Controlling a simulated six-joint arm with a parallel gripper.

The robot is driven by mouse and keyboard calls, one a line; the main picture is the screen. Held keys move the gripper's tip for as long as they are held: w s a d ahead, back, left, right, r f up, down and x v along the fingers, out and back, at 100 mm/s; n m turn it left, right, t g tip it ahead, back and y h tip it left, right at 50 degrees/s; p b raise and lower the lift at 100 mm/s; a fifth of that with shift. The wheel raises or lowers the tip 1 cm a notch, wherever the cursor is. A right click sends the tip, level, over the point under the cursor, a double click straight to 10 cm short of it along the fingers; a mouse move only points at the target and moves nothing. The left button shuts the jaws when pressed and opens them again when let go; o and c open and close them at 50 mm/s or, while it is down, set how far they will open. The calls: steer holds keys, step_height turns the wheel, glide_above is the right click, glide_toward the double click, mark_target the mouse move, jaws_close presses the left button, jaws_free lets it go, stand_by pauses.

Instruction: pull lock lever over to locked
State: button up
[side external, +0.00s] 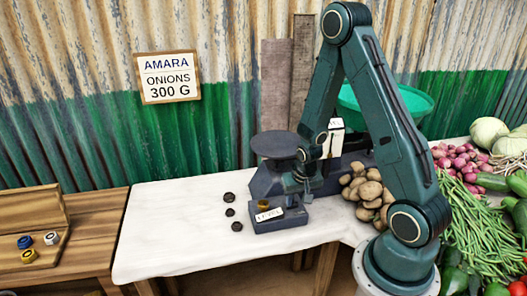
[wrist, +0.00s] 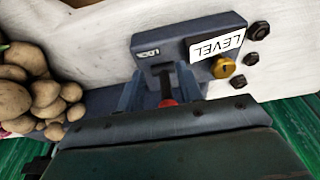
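The balance has a dark round pan (side external: 278,145) and a blue-grey base whose front block (side external: 290,221) carries a LEVEL plate (side external: 269,214) and a brass knob (side external: 264,205). In the wrist view the picture is turned round, with the LEVEL plate (wrist: 216,46) at upper right and the LOCK label (wrist: 146,53) left of it. The lock lever (wrist: 167,102) shows a red part below the label. My gripper (wrist: 160,90) appears open, one finger on each side of the lever; contact is unclear. In the side view my gripper (side external: 304,192) is low beside the block and hides the lever.
Potatoes (side external: 366,189) lie close to the right of the balance. Several dark weights (side external: 230,212) sit on the white tabletop (side external: 165,235) to the left, where there is free room. A green bowl (side external: 410,100) stands behind my arm. Vegetables fill the right.

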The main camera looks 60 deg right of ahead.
steer(key=shift+s+a, duration=0.9)
steer(key=shift+s, duration=0.05)
stand_by(0.5)
steer(key=shift+s+a, duration=0.2)
steer(key=shift+a, duration=0.05)
steer(key=shift+s+a, duration=0.1)
steer(key=shift+s, duration=0.05)
steer(key=o, duration=1.2)
